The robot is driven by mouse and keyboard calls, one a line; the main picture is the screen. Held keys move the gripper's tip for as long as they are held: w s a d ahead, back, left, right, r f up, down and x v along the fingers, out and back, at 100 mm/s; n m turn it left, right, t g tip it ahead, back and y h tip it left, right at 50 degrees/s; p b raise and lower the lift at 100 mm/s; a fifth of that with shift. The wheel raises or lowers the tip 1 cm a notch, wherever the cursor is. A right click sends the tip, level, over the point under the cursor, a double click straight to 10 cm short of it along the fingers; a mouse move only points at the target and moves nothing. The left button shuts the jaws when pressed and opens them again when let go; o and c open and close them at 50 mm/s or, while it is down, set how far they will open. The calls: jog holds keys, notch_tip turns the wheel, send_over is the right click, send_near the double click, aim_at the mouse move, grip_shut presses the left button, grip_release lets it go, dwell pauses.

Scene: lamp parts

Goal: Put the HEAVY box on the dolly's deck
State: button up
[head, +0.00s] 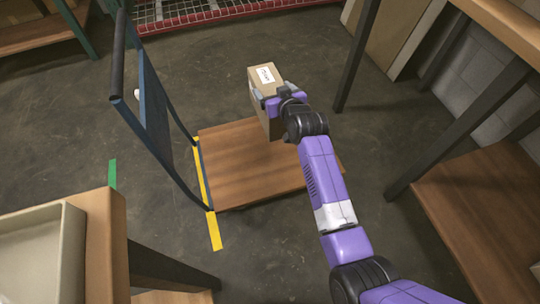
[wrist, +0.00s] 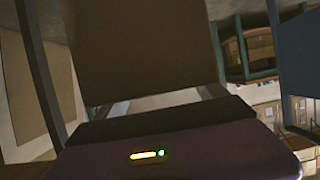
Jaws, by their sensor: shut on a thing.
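A tan cardboard box (head: 264,77) with a white label on top is in the head view, over the back edge of the dolly's wooden deck (head: 240,175). The label's writing is too small to read. My gripper (head: 275,97) is shut on the box from its near right side. In the wrist view the box (wrist: 145,45) fills the upper middle, in front of my gripper (wrist: 150,118). The rest of the visible deck is bare.
The dolly's blue handle frame (head: 150,110) rises at its left. Yellow tape (head: 214,230) lies along the left side. A wooden table with a grey tray (head: 45,255) is at lower left. Shelving (head: 480,190) stands right. A red rack (head: 200,17) is behind.

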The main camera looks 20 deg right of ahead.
notch_tip(320, 180, down, 23)
jog(key=s+b, duration=0.2)
jog(key=b, duration=1)
jog(key=shift+a+f, duration=0.1)
jog(key=shift+f, duration=0.1)
jog(key=o, duration=2)
jog(key=shift+s+f, duration=0.25)
